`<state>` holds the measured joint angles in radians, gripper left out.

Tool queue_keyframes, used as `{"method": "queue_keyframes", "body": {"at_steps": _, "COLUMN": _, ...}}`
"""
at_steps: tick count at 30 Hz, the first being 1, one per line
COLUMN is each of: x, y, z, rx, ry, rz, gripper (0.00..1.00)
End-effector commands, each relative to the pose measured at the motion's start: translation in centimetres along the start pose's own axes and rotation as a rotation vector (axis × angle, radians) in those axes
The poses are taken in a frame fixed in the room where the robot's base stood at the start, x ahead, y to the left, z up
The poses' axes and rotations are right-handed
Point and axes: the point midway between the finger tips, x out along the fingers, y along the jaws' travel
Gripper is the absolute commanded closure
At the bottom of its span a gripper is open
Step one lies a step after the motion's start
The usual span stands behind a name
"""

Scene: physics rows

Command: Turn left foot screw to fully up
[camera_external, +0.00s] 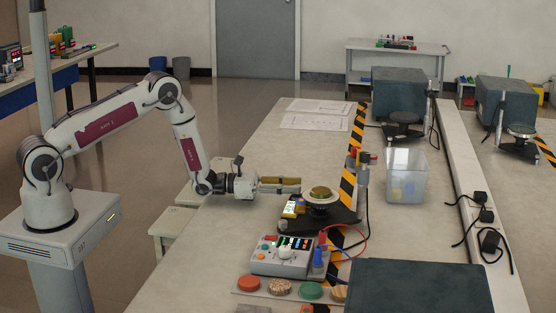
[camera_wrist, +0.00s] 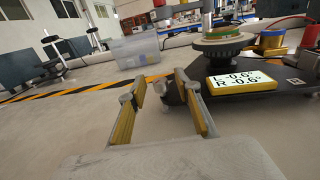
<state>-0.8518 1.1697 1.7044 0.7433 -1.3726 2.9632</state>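A levelling device with a round brass-topped platform (camera_external: 320,193) stands on a black base plate (camera_external: 343,217). In the wrist view its dark ribbed disc (camera_wrist: 222,48) is at the upper right. A yellow-framed display (camera_wrist: 240,81) on the base plate reads L -0.6° and R -0.6°. My gripper (camera_wrist: 160,84) is open, with yellow-lined fingers apart. A small grey knob-like part (camera_wrist: 165,90), possibly the left foot screw, shows between the fingertips at the plate's near corner; I cannot tell whether they touch it. In the external view my gripper (camera_external: 298,185) is left of the platform.
A control box (camera_external: 285,256) with buttons and cables stands in front of the device. A clear bin (camera_external: 405,175) is behind it to the right. Striped tape (camera_external: 352,150) runs along the table. The table left of the device is mostly clear.

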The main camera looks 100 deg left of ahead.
Motion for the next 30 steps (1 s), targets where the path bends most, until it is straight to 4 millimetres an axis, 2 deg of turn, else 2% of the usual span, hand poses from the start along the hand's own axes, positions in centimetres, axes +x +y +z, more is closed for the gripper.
{"method": "queue_keyframes", "body": {"at_steps": 6, "x": -2.9, "y": 0.1, "z": 0.1, "rx": -0.001, "ry": -0.001, "rz": 0.002, "gripper": 0.67}}
{"method": "queue_keyframes", "body": {"at_steps": 21, "x": -2.8, "y": 0.0, "z": 5.5, "rx": 0.001, "ry": -0.003, "rz": 0.001, "gripper": 0.67}}
{"method": "queue_keyframes", "body": {"at_steps": 30, "x": -2.7, "y": 0.0, "z": 7.0, "rx": 0.0, "ry": -0.002, "rz": 0.001, "gripper": 0.67}}
